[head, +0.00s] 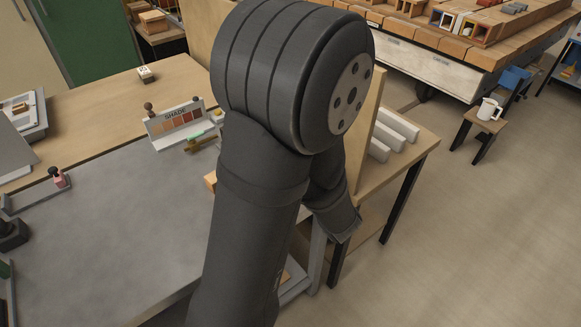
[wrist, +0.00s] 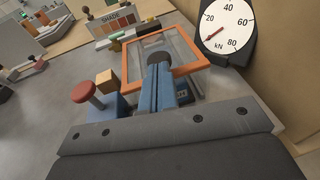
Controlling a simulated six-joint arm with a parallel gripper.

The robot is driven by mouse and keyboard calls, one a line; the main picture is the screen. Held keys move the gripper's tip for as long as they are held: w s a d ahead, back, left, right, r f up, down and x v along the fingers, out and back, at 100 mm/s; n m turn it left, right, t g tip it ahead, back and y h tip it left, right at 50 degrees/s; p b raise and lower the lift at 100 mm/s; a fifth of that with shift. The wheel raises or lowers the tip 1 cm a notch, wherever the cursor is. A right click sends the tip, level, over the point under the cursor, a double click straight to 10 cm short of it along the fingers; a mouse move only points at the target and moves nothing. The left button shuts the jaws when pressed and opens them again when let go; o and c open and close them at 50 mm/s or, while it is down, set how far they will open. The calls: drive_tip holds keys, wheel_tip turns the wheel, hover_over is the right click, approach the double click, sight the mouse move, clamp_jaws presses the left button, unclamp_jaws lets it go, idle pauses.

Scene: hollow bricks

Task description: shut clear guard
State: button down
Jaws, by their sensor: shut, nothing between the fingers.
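The clear guard (wrist: 134,52) is a see-through panel in an orange frame, in the wrist view. In the head view my arm hides the guard and the gripper.
A red mushroom-shaped button (wrist: 83,91) stands on a blue block left of my gripper, beside a small tan block (wrist: 107,80). Behind the guard is the SHADE card (wrist: 112,22), also in the head view (head: 178,121). The grey bench top (head: 110,240) is mostly clear.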

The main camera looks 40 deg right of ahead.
drive_tip(key=x, duration=0.5)
drive_tip(key=a+r+x, duration=0.1)
drive_tip(key=x, duration=0.3)
drive_tip(key=a+r+x, duration=0.1)
drive_tip(key=x, duration=0.4)
drive_tip(key=shift+w+a+r, duration=0.1)
drive_tip(key=shift+w+a, duration=0.05)
drive_tip(key=shift+w, duration=0.55)
drive_tip(key=shift+w+r, duration=0.1)
drive_tip(key=shift+w, duration=0.1)
drive_tip(key=shift+r, duration=0.1)
drive_tip(key=v, duration=1.4)
drive_tip(key=shift+s, duration=0.2)
drive_tip(key=shift+w+f, duration=0.1)
drive_tip(key=shift+f, duration=0.1)
drive_tip(key=x, duration=1.3)
drive_tip(key=shift+w, duration=0.4)
